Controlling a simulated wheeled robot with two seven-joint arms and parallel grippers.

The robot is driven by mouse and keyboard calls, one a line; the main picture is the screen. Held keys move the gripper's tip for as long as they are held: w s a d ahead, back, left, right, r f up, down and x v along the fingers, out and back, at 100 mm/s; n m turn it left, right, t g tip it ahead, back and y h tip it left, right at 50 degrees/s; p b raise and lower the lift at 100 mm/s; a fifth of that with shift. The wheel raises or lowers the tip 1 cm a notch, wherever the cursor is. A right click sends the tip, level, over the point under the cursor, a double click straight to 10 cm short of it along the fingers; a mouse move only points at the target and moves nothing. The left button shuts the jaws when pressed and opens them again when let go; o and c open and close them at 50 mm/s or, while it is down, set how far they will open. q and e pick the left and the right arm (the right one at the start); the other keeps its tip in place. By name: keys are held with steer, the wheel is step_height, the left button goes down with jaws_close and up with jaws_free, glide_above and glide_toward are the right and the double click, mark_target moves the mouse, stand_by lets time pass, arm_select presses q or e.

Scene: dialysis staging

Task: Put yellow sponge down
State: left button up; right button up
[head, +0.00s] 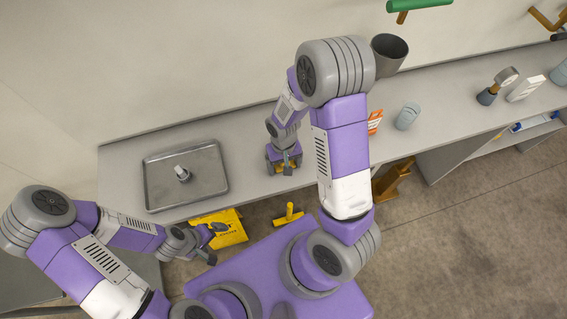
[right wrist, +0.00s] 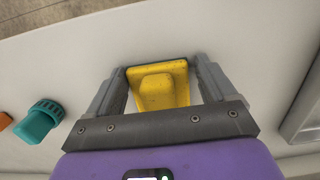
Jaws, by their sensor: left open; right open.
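The yellow sponge (right wrist: 158,85) lies on the grey counter (right wrist: 230,40) between the fingers of my right gripper (right wrist: 158,78) in the right wrist view. The fingers stand on either side of it; I cannot tell whether they touch it. In the head view my right gripper (head: 284,168) is low over the counter, right of the metal tray (head: 158,202), with only a little yellow showing at it. My left gripper (head: 207,247) is open and empty, in front of the counter's edge.
The tray holds a small pale metallic item (head: 182,174). An orange box (head: 374,121) and a blue-grey cup (head: 407,117) stand right of my right gripper. A teal-capped item (right wrist: 38,121) lies left in the wrist view. A yellow sign (head: 230,230) is beside my left gripper.

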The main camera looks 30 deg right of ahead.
steer(key=shift+s+d+f, duration=0.1)
steer(key=shift+s+d, duration=0.15)
steer(key=shift+r+p, duration=0.2)
steer(key=shift+p, duration=0.1)
step_height(320, 180, up, 13)
steer(key=w+p, duration=0.1)
steer(key=p, duration=0.1)
steer(key=shift+w+d, duration=0.2)
steer(key=shift+w, duration=0.05)
steer(key=shift+f, duration=0.1)
